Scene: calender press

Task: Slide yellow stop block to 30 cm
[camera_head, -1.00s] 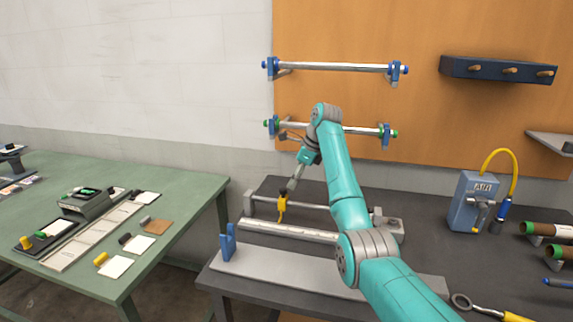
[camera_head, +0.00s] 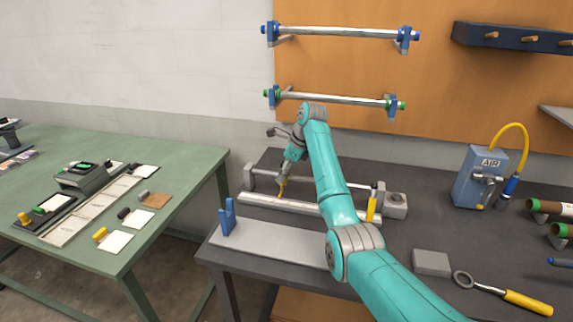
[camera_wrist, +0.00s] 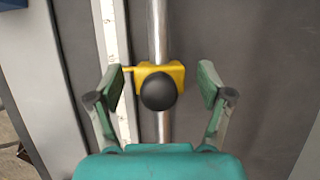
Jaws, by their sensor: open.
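The yellow stop block (camera_head: 282,188) sits on the metal rod (camera_head: 322,196) near its left end, beside the pale scale rail (camera_head: 300,206). In the wrist view the stop block (camera_wrist: 180,74) has a round black knob (camera_wrist: 158,91) and a thin pointer toward the scale strip (camera_wrist: 112,50). My gripper (camera_head: 284,181) is over the block. In the wrist view my gripper (camera_wrist: 156,86) is open, with one finger on each side of the block and a gap visible at the right. The scale's figures are too small to read.
A yellow upright piece (camera_head: 371,208) stands at the rail's right end, by my arm. A blue upright bracket (camera_head: 227,217) stands at the front left. A grey block (camera_head: 432,263) and a yellow-handled ring tool (camera_head: 525,301) lie at the front right.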

